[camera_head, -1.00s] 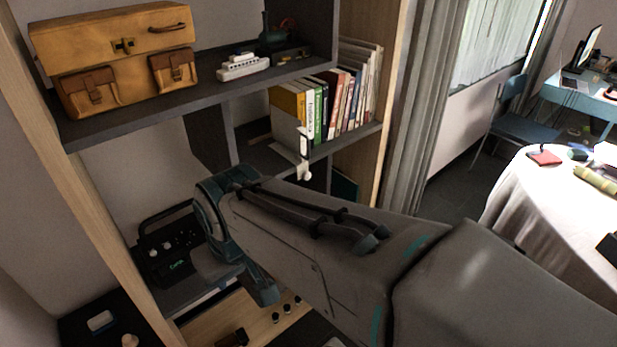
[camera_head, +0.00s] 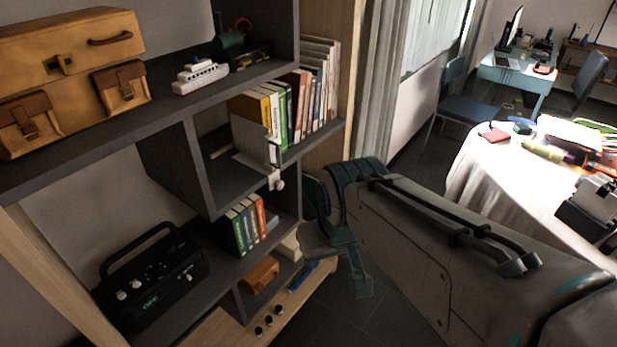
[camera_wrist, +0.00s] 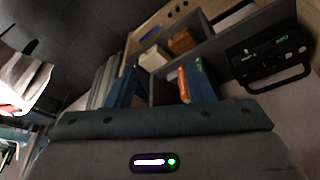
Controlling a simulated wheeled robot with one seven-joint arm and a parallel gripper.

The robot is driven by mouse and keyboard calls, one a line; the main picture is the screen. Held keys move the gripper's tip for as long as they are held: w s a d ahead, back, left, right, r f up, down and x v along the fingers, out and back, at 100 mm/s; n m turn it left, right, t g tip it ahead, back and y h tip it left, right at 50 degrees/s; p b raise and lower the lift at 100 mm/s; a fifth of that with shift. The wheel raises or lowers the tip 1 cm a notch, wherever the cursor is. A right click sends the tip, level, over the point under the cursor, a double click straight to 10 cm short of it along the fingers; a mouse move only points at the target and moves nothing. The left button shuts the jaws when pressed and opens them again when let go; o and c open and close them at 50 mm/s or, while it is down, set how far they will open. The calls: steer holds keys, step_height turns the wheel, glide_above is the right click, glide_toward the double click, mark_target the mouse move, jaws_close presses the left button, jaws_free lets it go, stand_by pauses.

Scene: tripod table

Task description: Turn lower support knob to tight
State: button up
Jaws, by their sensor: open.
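A white upright support (camera_head: 273,153) stands at the front edge of the middle shelf, beside the books. A small round pale knob (camera_head: 278,184) sits at its lower end; it looks like the lower support knob. How tight it is cannot be told. My gripper (camera_wrist: 162,85) shows in the wrist view with two dark blue fingers spread apart and nothing held between them. It points towards the lower shelves. The knob cannot be made out in the wrist view.
Books (camera_head: 290,105) stand behind the support. Below are more books (camera_head: 246,226), an orange item (camera_head: 261,273) and a black radio (camera_head: 151,280). A toy ship (camera_head: 199,76) and tan bag (camera_head: 70,65) sit above.

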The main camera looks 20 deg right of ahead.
steer(key=w+d+f+n+t+h+b, duration=0.1)
steer(key=w+d+f+t+b, duration=0.3)
steer(key=w, duration=0.6)
steer(key=w+d+f+n+t+h+b, duration=0.15)
steer(key=w+d+t+b, duration=0.35)
steer(key=w, duration=0.5)
steer(key=n+t+y+b, duration=0.2)
steer(key=n+y+b, duration=0.45)
steer(key=y, duration=0.65)
glide_toward(281, 186)
steer(key=shift+h, duration=0.35)
steer(key=x, duration=0.8)
steer(key=shift+w+a+r+p, duration=0.15)
steer(key=shift+w+a+p, duration=0.1)
steer(key=shift+a+p, duration=0.1)
steer(key=c, duration=1)
